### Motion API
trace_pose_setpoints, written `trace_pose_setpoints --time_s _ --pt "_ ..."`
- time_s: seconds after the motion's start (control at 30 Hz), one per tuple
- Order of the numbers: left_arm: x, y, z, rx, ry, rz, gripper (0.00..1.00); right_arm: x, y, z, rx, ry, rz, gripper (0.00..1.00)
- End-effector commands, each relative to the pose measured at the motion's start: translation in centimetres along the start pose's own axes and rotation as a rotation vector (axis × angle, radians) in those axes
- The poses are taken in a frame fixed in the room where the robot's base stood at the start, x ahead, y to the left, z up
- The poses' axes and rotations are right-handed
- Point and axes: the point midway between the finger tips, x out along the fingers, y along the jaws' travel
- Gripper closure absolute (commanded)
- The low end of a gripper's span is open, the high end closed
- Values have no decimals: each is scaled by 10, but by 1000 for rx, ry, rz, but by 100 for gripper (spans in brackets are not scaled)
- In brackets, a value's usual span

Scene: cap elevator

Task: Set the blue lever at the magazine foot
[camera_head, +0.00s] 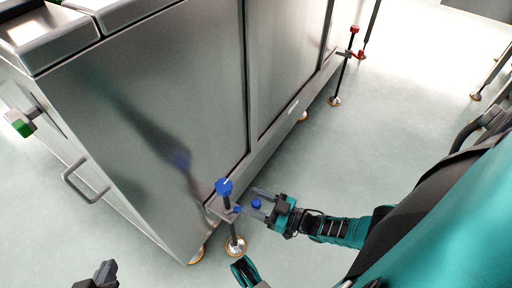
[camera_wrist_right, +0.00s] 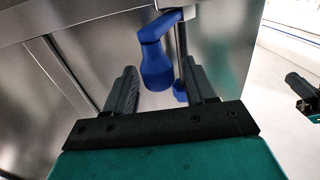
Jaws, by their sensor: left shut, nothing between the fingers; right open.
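A blue lever stands at the foot of the steel magazine (camera_head: 160,110), at its near lower corner. Its upper blue knob (camera_head: 224,187) tops a thin upright rod, and a smaller blue part (camera_head: 256,204) lies between the fingers of my right gripper (camera_head: 254,203). My right gripper is open. In the right wrist view, a blue handle (camera_wrist_right: 155,62) hangs beyond and between the two open fingers (camera_wrist_right: 163,88); I cannot tell whether they touch it. My left gripper (camera_head: 104,274) is dark, shut and empty at the bottom left, away from the lever.
A red-topped post (camera_head: 354,31) stands at the magazine's far end. A metal handle (camera_head: 84,180) and a green knob (camera_head: 21,124) stick out on its left side. A round foot (camera_head: 236,247) is below the lever.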

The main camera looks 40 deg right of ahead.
Motion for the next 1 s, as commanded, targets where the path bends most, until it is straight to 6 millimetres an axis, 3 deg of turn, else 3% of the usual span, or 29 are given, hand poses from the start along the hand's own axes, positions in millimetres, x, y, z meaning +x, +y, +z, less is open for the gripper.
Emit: trace_pose_setpoints --time_s 0.2,0.77,1.0 --pt "0 0 -3 1 5 0 100 0 0 0 0 0 0 45" --pt "0 0 -3 1 5 0 100 0 0 0 0 0 0 98" --pt "-1 0 0 -1 -1 1 100 0 0 0 0 0 0 100"
